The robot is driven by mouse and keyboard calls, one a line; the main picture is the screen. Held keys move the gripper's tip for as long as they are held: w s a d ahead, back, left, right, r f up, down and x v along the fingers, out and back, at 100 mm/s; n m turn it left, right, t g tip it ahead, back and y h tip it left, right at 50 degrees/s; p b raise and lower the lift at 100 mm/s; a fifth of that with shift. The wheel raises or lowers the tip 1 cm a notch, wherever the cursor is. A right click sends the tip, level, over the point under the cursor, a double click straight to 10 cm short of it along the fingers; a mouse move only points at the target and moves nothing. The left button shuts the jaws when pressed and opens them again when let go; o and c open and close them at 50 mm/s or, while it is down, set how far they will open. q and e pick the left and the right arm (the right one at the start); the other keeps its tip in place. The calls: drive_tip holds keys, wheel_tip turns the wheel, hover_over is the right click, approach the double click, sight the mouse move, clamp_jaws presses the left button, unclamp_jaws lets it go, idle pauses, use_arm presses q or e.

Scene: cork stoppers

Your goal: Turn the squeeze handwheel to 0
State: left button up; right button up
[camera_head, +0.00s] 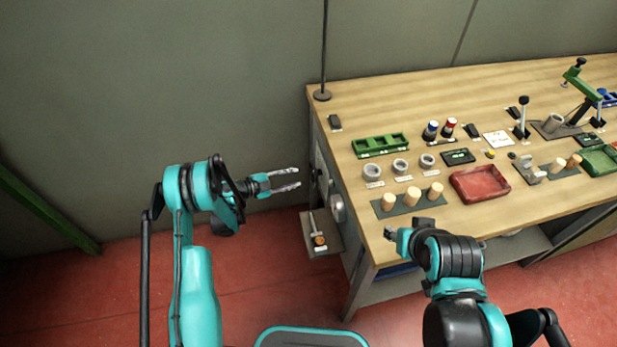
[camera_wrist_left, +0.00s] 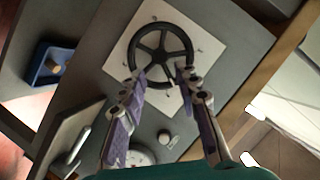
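A black spoked handwheel (camera_wrist_left: 160,55) on a white dial plate (camera_wrist_left: 124,50) shows in the left wrist view, on a grey panel. Small marks ring the wheel but are too small to read. My left gripper (camera_wrist_left: 160,77) is open, its two fingers apart at the near rim of the wheel; I cannot tell if they touch it. In the head view my left gripper (camera_head: 298,179) is beside the left end of the bench, pointing at that side. The handwheel is hard to make out there. My right gripper (camera_head: 390,233) is at the bench's front edge; its fingers are unclear.
The wooden bench (camera_head: 400,95) carries a red tray (camera_head: 480,183), a green rack (camera_head: 380,145) and several corks. A low shelf (camera_head: 320,233) with a tool juts from the bench's left side. A round knob (camera_wrist_left: 140,155) and a blue box (camera_wrist_left: 50,65) are near the wheel.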

sight(316, 173)
wheel_tip(316, 173, down, 3)
drive_tip(key=shift+w+r+b, duration=0.1)
drive_tip(key=shift+r+b, duration=0.1)
drive_tip(key=shift+b, duration=1)
use_arm(q)
drive_tip(key=x, duration=0.7)
drive_tip(key=shift+w+d, duration=0.25)
drive_tip(key=shift+f, duration=0.1)
clamp_jaws()
